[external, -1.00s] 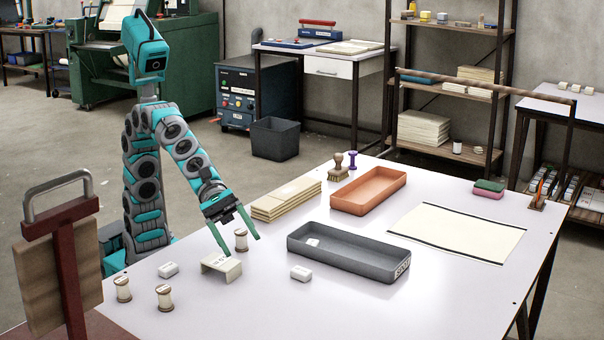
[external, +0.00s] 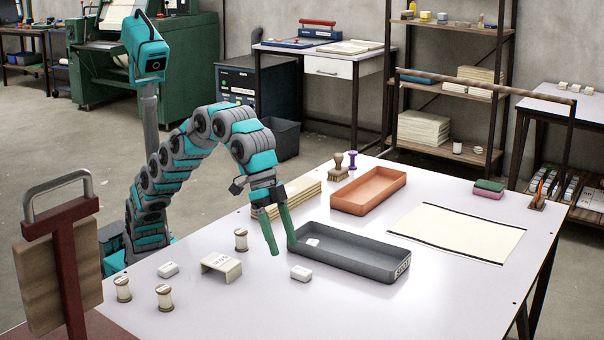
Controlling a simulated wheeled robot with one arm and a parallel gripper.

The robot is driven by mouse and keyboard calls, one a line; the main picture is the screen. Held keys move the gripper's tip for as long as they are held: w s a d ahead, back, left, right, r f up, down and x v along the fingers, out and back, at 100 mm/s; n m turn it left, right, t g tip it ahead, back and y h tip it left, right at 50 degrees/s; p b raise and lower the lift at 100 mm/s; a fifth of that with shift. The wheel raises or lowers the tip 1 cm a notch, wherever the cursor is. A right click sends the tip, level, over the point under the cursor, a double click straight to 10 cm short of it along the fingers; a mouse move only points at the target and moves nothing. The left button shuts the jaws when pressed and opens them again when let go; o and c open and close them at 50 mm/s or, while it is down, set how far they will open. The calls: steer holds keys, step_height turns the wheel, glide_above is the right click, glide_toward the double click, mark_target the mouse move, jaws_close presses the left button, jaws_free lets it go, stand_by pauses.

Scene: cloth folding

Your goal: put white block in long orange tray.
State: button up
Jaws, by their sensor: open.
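The long orange tray (external: 368,203) lies at the back of the white table and looks empty. One white block (external: 301,273) lies on the table in front of the grey tray. Another white block (external: 168,269) lies further left, near the spools. A small white piece (external: 312,242) sits inside the long grey tray (external: 360,262). My gripper (external: 283,250) points down with its green fingers apart, just above and behind the nearer white block. It holds nothing, and one finger is close to the grey tray's left end.
A white bent stand (external: 221,265) with lettering is left of my gripper. Several thread spools (external: 164,297) stand at the left. Stacked cream boards (external: 305,191) lie behind my gripper. A cream sheet (external: 457,233) lies at the right. The front of the table is clear.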

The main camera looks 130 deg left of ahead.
mark_target(301, 270)
steer(key=shift+g+y, duration=0.4)
steer(key=shift+y, duration=0.1)
steer(key=shift+w+a+f, duration=0.45)
steer(key=shift+a+f, duration=0.05)
steer(key=shift+f, duration=0.75)
steer(key=shift+w+a+f, duration=0.45)
steer(key=shift+a+f, duration=0.05)
steer(key=shift+f, duration=0.7)
steer(key=shift+w+a+f, duration=0.45)
steer(key=shift+a+f, duration=0.05)
steer(key=shift+f, duration=0.75)
jaws_close()
